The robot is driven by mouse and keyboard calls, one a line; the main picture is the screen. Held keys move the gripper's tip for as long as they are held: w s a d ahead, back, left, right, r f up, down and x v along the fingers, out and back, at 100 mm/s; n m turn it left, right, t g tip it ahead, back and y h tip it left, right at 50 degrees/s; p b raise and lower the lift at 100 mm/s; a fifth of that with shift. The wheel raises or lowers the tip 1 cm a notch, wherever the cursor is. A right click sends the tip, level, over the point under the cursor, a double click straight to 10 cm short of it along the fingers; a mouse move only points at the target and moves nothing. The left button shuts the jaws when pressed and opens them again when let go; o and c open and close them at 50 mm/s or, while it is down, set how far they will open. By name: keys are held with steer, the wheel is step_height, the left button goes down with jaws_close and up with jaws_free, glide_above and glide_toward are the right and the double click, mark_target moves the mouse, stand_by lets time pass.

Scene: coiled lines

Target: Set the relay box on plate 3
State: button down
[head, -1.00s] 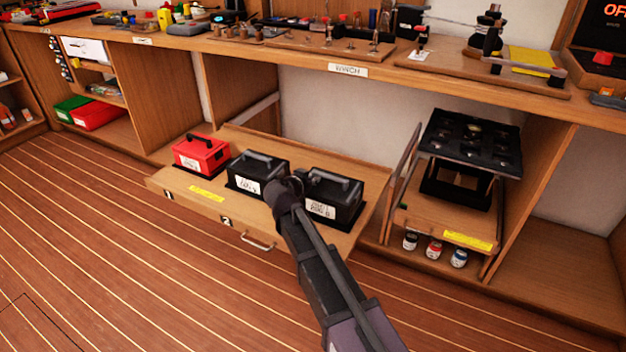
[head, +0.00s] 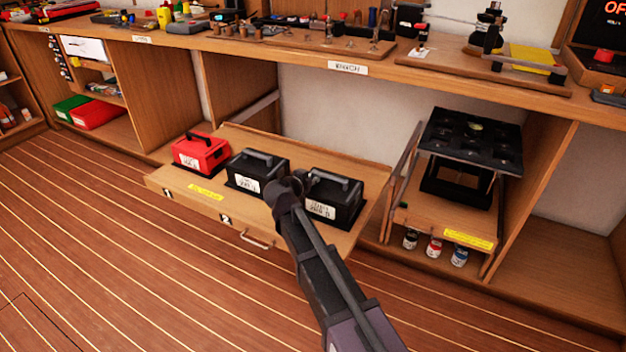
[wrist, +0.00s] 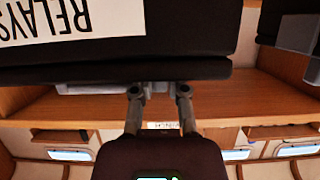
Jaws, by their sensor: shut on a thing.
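Three boxes stand in a row on the pulled-out wooden drawer (head: 215,208) in the head view. The right-hand black box (head: 345,210) has a grey handle and a white label too small to read there. In the wrist view a dark box with a label reading RELAYS, the relay box (wrist: 190,30), fills the top of the picture. My gripper (head: 300,180) is at the left end of the right-hand box's handle; its two fingers (wrist: 158,90) are shut on the grey handle in the wrist view. Plate numbers 1 and 2 show on the drawer front; plate 3 is not visible, and my arm covers part of that front.
A black box (head: 258,168) stands close left of the gripper, and a red box (head: 200,153) left of that. The bench top (head: 300,62) overhangs behind. A shelf with a black rack (head: 470,140) and small jars stands to the right. The floor in front is clear.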

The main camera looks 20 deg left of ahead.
steer(key=shift+f, duration=0.1)
steer(key=c, duration=0.6)
jaws_free()
steer(key=shift+s, duration=0.15)
